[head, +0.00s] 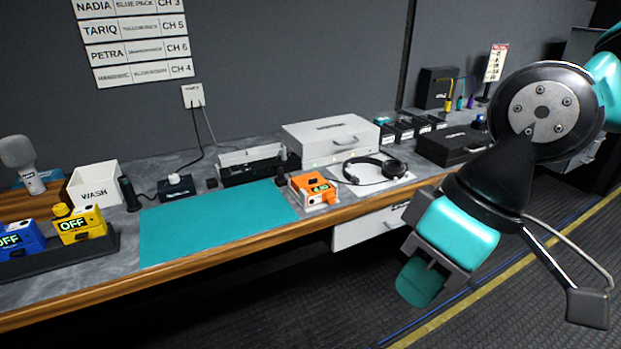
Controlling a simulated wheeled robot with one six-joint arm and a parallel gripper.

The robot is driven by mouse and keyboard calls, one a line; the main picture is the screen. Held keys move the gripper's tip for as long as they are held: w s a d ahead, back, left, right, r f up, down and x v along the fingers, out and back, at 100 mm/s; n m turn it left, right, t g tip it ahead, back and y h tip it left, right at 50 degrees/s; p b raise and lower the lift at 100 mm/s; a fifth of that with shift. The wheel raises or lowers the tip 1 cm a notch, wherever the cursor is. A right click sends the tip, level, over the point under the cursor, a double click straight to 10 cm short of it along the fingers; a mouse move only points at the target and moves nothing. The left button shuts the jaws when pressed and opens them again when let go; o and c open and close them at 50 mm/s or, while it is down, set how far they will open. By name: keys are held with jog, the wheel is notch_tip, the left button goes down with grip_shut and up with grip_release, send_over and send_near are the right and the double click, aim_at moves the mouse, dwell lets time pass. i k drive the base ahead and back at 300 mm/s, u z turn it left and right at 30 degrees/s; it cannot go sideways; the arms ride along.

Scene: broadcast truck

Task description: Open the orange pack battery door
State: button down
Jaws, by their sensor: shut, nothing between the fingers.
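The orange pack (315,190) sits on the counter at the right end of the teal mat (215,218), near the front edge. It has a small dark display with green characters, too small to read surely. Its battery door cannot be made out clearly, so I cannot tell how it stands. My gripper (422,285) is at the lower right, in front of the counter and over the floor, to the right of and apart from the orange pack. It is shut and empty.
A blue pack (18,238) and a yellow pack (80,224) stand in a dark tray at left. Headphones (377,170) lie right of the orange pack, a grey case (330,138) behind. A white drawer (365,230) is below the counter. The teal mat is clear.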

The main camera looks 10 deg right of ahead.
aim_at(307, 180)
jog(key=u, duration=0.45)
jog(key=i, duration=1.05)
jog(key=z, duration=0.45)
